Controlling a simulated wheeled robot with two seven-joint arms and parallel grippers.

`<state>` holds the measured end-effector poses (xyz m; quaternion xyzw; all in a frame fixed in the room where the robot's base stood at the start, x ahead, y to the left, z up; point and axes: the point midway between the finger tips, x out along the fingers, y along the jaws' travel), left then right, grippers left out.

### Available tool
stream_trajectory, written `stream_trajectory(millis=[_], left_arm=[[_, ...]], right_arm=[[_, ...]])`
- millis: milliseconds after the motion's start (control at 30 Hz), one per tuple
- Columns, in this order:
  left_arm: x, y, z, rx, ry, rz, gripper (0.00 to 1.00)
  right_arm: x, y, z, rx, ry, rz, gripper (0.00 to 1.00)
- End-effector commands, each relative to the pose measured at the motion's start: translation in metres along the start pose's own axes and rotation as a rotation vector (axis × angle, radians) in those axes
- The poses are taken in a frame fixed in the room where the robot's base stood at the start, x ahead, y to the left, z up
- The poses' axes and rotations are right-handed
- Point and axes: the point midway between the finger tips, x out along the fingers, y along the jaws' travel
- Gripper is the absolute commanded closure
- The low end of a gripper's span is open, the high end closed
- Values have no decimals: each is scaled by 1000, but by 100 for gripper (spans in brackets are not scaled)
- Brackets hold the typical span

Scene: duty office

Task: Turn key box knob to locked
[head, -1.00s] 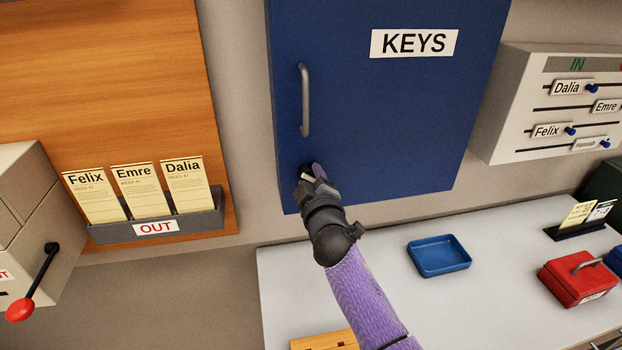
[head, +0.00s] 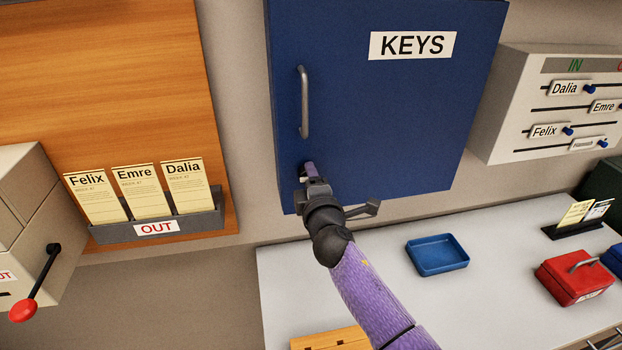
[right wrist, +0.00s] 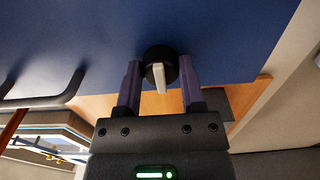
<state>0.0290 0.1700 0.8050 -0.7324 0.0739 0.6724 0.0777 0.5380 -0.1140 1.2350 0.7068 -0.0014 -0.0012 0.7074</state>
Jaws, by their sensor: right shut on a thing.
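The blue key box (head: 390,120) with the KEYS label hangs on the wall in the head view. Its black knob (right wrist: 172,57) with a pale bar shows in the right wrist view. The bar lies nearly along the line of my fingers in that picture. My right gripper (right wrist: 160,78) is shut on the knob, one purple finger at each side. In the head view my right gripper (head: 309,172) is at the door's lower left, below the handle, and hides the knob. Lock markings are not readable. My left gripper is not in view.
The grey door handle (head: 304,102) is just above my right gripper. The grey OUT card holder (head: 205,219) is to the left. Below stands a pale counter (head: 390,305) with a blue tray (head: 437,268) and a red box (head: 570,278). The IN board (head: 510,120) is to the right.

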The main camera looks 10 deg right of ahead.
Motion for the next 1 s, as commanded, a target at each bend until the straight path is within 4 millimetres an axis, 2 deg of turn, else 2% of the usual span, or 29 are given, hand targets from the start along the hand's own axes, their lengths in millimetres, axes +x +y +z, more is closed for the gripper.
stream_trajectory(millis=[500,533,667,1000], left_arm=[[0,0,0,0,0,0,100],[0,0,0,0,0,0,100],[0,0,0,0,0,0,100],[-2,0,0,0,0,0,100]], right_arm=[[0,-1,0,-16,0,-2,100],[0,-1,0,-16,0,-2,44],[0,-1,0,-16,0,-1,16],[-4,0,0,-15,0,-1,14]])
